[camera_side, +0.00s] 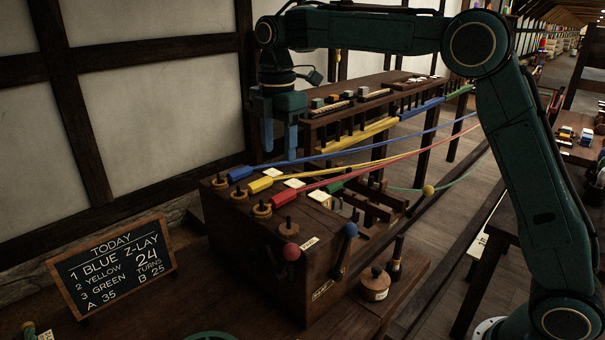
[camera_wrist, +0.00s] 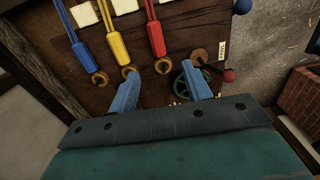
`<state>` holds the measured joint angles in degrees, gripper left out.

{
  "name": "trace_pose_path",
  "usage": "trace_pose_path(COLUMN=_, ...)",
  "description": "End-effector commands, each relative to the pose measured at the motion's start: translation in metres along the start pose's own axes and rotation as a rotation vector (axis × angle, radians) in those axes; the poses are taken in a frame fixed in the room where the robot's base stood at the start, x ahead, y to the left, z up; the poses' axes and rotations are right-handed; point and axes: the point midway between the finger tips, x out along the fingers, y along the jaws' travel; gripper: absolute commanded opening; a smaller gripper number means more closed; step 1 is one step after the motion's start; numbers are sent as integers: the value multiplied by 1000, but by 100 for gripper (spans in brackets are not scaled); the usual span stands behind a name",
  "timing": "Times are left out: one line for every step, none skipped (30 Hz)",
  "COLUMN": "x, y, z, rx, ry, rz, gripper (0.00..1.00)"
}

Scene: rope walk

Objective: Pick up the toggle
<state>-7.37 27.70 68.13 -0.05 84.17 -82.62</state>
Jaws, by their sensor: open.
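I cannot tell for certain which piece is the toggle. The wrist view shows the blue sleeve (camera_wrist: 86,58), yellow sleeve (camera_wrist: 118,47) and red sleeve (camera_wrist: 157,40) in a row beyond my fingers. My gripper (camera_side: 276,138) hangs above the box's far side, fingers down, open and empty. In the wrist view my gripper (camera_wrist: 160,80) has its fingers apart, near round wooden pegs (camera_wrist: 162,66).
A red-knobbed lever (camera_side: 291,252) and blue-knobbed lever (camera_side: 350,230) stick up at the box's front. Taut ropes (camera_side: 400,147) run right. A long rack (camera_side: 385,92) stands behind. A chalkboard (camera_side: 112,262) stands at left; a round wooden pot (camera_side: 375,284) sits at right.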

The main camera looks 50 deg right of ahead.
Motion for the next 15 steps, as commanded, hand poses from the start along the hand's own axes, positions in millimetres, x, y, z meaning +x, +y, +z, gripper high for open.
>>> trace_pose_path(x=7, y=-1, z=0, rx=0, ry=0, rz=-3, gripper=49)
trace_pose_path(x=12, y=-1, z=0, rx=0, ry=-1, rz=-4, gripper=49)
trace_pose_path(x=18, y=-1, z=0, rx=0, ry=-1, rz=-4, gripper=49)
trace_pose_path(x=23, y=0, z=0, rx=0, ry=-1, rz=-4, gripper=49)
trace_pose_path(x=27, y=-1, z=0, rx=0, ry=-1, rz=-4, gripper=49)
trace_pose_path(x=33, y=-1, z=0, rx=0, ry=-1, rz=-3, gripper=49)
trace_pose_path(x=37, y=-1, z=0, rx=1, ry=-1, rz=-4, gripper=49)
trace_pose_path(x=42, y=0, z=0, rx=1, ry=-1, rz=-3, gripper=49)
trace_pose_path(x=47, y=0, z=0, rx=1, ry=-1, rz=-3, gripper=49)
trace_pose_path(x=50, y=0, z=0, rx=1, ry=-1, rz=-3, gripper=49)
trace_pose_path(x=53, y=0, z=0, rx=1, ry=0, rz=-2, gripper=49)
trace_pose_path(x=56, y=0, z=0, rx=1, ry=0, rz=-3, gripper=49)
trace_pose_path(x=58, y=0, z=0, rx=1, ry=0, rz=-3, gripper=49)
trace_pose_path(x=60, y=0, z=0, rx=1, ry=0, rz=-2, gripper=49)
trace_pose_path(x=62, y=0, z=0, rx=1, ry=0, rz=-1, gripper=49)
